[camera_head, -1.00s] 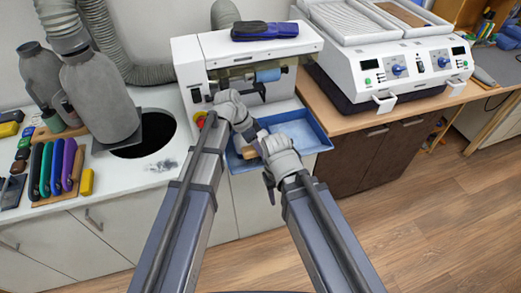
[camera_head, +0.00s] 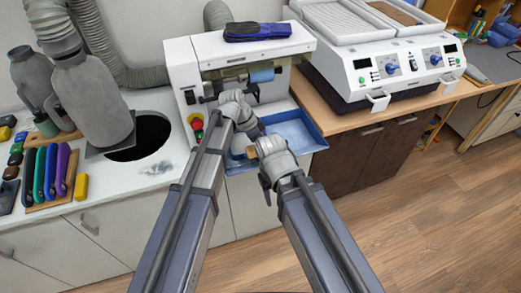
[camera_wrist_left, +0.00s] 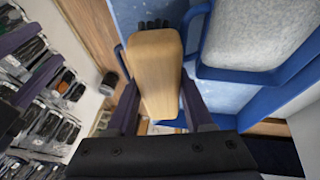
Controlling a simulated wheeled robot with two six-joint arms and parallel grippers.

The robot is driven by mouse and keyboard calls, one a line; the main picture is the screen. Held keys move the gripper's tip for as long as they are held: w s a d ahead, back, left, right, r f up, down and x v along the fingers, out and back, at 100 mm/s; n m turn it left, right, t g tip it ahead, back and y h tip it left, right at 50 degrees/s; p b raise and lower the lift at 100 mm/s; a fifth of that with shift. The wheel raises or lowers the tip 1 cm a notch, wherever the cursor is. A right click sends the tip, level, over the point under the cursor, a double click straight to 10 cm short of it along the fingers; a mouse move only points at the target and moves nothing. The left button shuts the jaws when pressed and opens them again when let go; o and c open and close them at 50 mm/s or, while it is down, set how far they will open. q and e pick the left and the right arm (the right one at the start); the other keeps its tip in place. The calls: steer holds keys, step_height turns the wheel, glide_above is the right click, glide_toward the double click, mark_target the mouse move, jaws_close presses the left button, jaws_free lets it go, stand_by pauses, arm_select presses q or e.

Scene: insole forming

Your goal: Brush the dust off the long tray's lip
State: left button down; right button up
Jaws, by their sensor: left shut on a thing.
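The long blue tray (camera_head: 303,133) sits in front of the white machine, partly hidden by my arms. In the left wrist view its light blue floor (camera_wrist_left: 220,92) and darker blue rim (camera_wrist_left: 262,101) show. My left gripper (camera_head: 258,132) is over the tray, shut on a brush with a wooden handle (camera_wrist_left: 158,75). The brush's dark bristles (camera_wrist_left: 155,24) point away from the gripper; I cannot tell whether they touch the tray. A wooden piece (camera_head: 252,151) shows between my arms. My right wrist (camera_head: 276,158) is at the tray's near side; its fingers are hidden.
The white machine (camera_head: 181,75) stands behind the tray, with a red knob (camera_head: 196,121) at its lower left. A white double-tray unit (camera_head: 395,70) is on the wooden counter at right. Grey bottles (camera_head: 92,100) and coloured handles (camera_head: 50,173) are at left. The floor at right is clear.

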arm_select(q)
steer(key=shift+d, duration=0.1)
steer(key=shift+w+d+f, duration=0.1)
steer(key=shift+w+d, duration=0.15)
steer(key=shift+d, duration=0.45)
steer(key=shift+w+d+f, duration=0.1)
steer(key=shift+w+d, duration=0.15)
steer(key=shift+d, duration=0.4)
steer(key=shift+w+d, duration=0.25)
steer(key=shift+d, duration=0.45)
steer(key=shift+w+d, duration=0.2)
steer(key=shift+d, duration=0.5)
steer(key=shift+d, duration=0.15)
steer(key=shift+w+d+f+b, duration=0.15)
steer(key=shift+w+d, duration=0.1)
steer(key=shift+d, duration=0.4)
steer(key=shift+w+d+b, duration=0.15)
steer(key=shift+w+d, duration=0.05)
steer(key=shift+d, duration=0.45)
steer(key=shift+d, duration=0.1)
